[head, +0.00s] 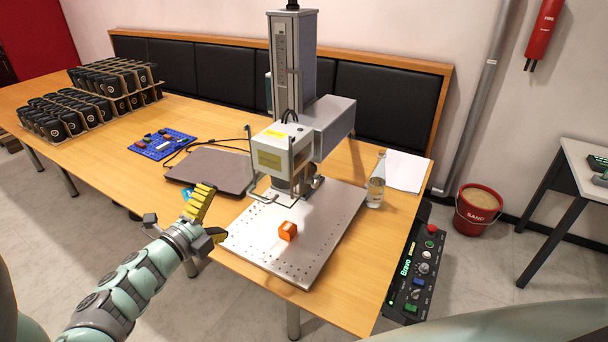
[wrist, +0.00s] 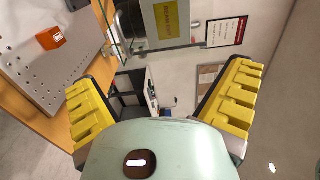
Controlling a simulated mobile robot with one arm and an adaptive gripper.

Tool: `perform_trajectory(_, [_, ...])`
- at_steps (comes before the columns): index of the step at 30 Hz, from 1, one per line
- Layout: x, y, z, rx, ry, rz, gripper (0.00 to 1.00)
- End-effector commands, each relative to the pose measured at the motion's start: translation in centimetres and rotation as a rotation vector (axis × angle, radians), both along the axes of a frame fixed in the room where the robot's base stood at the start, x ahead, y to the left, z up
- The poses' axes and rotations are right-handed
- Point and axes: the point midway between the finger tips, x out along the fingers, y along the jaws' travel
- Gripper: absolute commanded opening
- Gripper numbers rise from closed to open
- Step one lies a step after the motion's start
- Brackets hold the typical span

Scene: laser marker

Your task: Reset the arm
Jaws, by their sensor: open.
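My arm (head: 118,287) reaches up from the lower left in the head view. My gripper (head: 203,203) is at the front edge of the table, left of the laser marker's metal plate. In the wrist view its two yellow-padded fingers (wrist: 165,103) stand wide apart with nothing between them. An orange block (head: 288,231) lies on the perforated metal plate (head: 320,238), apart from my gripper. The block also shows at the upper left of the wrist view (wrist: 50,38). The laser marker (head: 287,155) stands over the rear of the plate.
A closed laptop (head: 212,170) lies behind my gripper, with a blue board (head: 163,144) farther left. Racks of black cups (head: 75,112) fill the table's far left. A bottle (head: 376,181) stands right of the plate. A control panel (head: 417,267) is along the right table edge.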

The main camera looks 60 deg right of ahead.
Motion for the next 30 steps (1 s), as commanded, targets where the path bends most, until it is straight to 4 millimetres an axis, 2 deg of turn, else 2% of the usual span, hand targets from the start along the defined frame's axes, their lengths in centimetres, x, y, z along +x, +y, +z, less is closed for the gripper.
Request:
perform_trajectory(4, [0.0, 0.2, 0.0, 0.0, 0.0, 0.0, 1.0])
perform_trajectory(7, [0.0, 1.1, -0.1, 0.0, -0.001, 0.002, 1.0])
perform_trajectory(16, [-0.4, 6.7, -0.3, 0.003, 0.0, 0.007, 1.0])
perform_trajectory(21, [-0.6, 9.1, -0.1, 0.001, -0.001, 0.004, 1.0])
perform_trajectory(30, [-0.7, 10.1, -0.1, 0.0, 0.0, 0.003, 1.0])
